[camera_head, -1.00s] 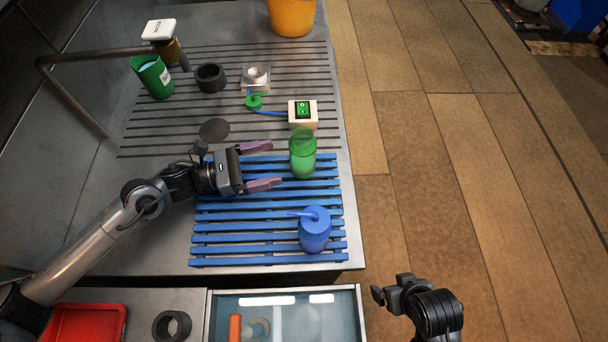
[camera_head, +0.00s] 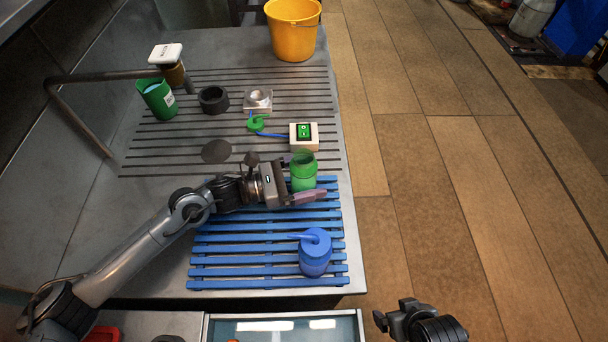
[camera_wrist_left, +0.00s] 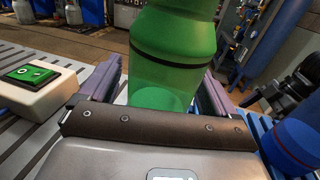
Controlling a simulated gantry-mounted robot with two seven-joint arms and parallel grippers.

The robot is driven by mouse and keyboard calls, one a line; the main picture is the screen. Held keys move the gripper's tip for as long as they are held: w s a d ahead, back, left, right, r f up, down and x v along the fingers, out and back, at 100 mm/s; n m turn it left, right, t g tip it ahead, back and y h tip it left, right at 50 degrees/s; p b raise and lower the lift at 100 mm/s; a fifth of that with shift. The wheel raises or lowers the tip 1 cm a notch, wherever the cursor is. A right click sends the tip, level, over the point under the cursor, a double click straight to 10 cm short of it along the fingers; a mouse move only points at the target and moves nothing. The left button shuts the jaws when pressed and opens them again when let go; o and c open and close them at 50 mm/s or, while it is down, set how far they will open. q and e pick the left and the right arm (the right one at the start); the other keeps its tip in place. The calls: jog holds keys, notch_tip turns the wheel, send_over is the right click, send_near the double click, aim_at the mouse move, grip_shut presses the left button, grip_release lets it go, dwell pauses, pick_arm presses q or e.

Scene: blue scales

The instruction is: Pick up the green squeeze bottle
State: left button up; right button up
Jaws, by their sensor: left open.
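The green squeeze bottle (camera_head: 304,172) stands upright at the far right part of the blue slatted rack (camera_head: 225,255). It fills the middle of the left wrist view (camera_wrist_left: 172,50), with a dark band around it and its top out of frame. My left gripper (camera_head: 312,184) is open, with its fingers on either side of the bottle. In the head view the near finger crosses in front of the bottle's lower part and the far finger is mostly hidden. My right gripper (camera_head: 387,318) is over the floor at the bottom, away from the bottle; its jaw state is unclear.
A blue squeeze bottle (camera_head: 314,255) stands on the rack nearer the front. A white switch box (camera_head: 304,137) sits just behind the green bottle.

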pick_arm(q)
jog(key=shift+d, duration=0.45)
jog(key=c, duration=1.1)
jog(key=shift+c, duration=0.2)
jog(key=shift+r, duration=0.15)
